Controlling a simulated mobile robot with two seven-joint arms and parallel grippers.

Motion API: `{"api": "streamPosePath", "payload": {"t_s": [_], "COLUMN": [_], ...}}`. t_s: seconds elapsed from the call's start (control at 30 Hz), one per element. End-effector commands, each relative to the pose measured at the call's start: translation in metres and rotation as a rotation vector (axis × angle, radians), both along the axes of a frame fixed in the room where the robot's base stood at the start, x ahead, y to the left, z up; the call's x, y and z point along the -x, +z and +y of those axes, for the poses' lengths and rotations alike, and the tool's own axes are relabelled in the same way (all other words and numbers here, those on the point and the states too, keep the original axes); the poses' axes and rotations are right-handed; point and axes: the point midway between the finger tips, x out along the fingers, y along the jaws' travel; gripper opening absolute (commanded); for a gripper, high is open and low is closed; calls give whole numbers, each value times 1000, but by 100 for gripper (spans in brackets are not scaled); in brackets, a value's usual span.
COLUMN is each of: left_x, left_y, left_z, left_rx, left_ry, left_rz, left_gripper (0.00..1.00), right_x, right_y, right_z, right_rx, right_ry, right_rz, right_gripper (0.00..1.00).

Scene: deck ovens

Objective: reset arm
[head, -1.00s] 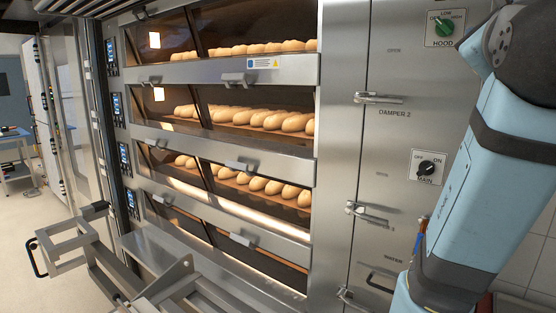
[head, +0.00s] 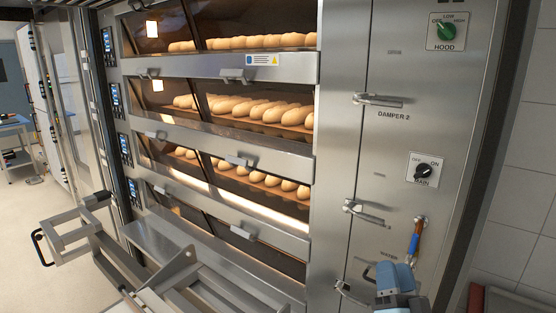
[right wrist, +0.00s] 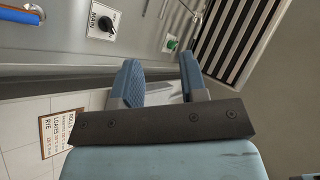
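My right gripper (head: 395,277) is low at the right in the head view, in front of the oven's steel side panel, with only a small blue part of it showing. In the right wrist view my right gripper (right wrist: 162,82) has its two blue fingers apart with nothing between them. My left gripper is not in view.
The deck oven (head: 215,148) holds several loaves behind glass doors. A steel frame (head: 165,270) juts out at lower left. A tiled wall (head: 520,170) is at right.

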Motion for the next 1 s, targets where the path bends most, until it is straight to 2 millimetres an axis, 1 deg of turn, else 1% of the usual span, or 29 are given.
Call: {"api": "streamPosePath", "payload": {"t_s": [0.03, 0.07, 0.1, 0.17, 0.2, 0.27, 0.3, 0.37, 0.4, 0.5, 0.6, 0.7, 1.0], "left_x": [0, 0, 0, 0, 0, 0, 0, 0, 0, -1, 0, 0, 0], "left_y": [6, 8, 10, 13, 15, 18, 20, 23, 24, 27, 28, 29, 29], "left_z": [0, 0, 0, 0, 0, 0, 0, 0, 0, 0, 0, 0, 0], "left_rx": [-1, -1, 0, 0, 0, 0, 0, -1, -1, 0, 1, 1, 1], "left_ry": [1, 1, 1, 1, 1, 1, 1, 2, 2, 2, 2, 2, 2], "left_rz": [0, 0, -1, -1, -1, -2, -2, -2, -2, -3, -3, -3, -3], "left_gripper": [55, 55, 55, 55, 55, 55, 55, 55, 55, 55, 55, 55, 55], "right_x": [9, 15, 24, 41, 54, 77, 94, 119, 136, 172, 196, 208, 209], "right_y": [-37, -59, -88, -131, -158, -198, -223, -256, -275, -312, -333, -343, -344], "right_z": [9, 14, 20, 26, 29, 32, 32, 31, 29, 24, 19, 17, 17], "right_rx": [90, 141, 208, 300, 357, 440, 491, 559, 600, 683, 735, 760, 762], "right_ry": [26, 43, 65, 97, 117, 145, 162, 184, 196, 219, 229, 233, 233], "right_rz": [105, 164, 243, 363, 443, 561, 637, 745, 809, 941, 1023, 1063, 1067], "right_gripper": [39, 39, 39, 39, 39, 39, 39, 39, 39, 39, 39, 39, 39]}}
